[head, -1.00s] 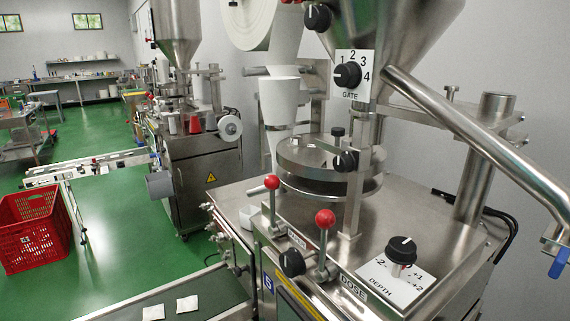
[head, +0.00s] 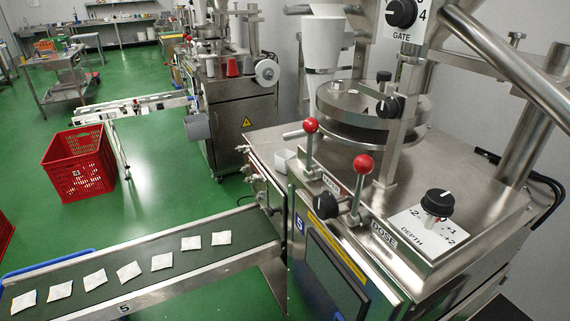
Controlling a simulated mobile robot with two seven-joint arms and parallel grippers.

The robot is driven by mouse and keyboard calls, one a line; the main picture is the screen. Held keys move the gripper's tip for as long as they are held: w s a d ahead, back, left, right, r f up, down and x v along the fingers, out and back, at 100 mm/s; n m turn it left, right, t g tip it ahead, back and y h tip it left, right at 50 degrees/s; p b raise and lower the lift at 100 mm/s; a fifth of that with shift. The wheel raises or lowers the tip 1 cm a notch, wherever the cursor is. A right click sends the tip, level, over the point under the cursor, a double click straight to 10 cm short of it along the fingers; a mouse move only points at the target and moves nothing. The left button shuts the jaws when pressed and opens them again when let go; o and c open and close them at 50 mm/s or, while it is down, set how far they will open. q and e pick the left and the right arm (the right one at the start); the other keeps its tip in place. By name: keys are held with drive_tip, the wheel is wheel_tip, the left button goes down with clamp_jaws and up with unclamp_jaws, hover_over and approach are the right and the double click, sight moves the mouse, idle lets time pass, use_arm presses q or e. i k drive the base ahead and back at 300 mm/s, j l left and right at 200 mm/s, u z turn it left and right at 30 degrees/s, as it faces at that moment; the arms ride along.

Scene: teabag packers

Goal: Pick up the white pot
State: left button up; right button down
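A small white pot-like container (head: 285,160) sits at the left edge of the near steel machine's top, left of the red-knobbed levers. It is small in the picture, and I cannot tell for sure that it is the white pot. Neither of my grippers shows in the head view.
The steel machine (head: 262,146) carries two red-knobbed levers (head: 362,165) and a depth dial (head: 437,203). A conveyor (head: 215,262) with several white teabags (head: 130,271) runs left from it. A red crate (head: 80,165) stands on open green floor (head: 170,185).

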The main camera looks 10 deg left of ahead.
sight(284, 154)
drive_tip(key=j+z, duration=0.35)
drive_tip(key=k+j+z, duration=0.15)
drive_tip(key=j+z, duration=0.2)
drive_tip(key=k+j+z, duration=0.15)
drive_tip(key=j+z, duration=0.2)
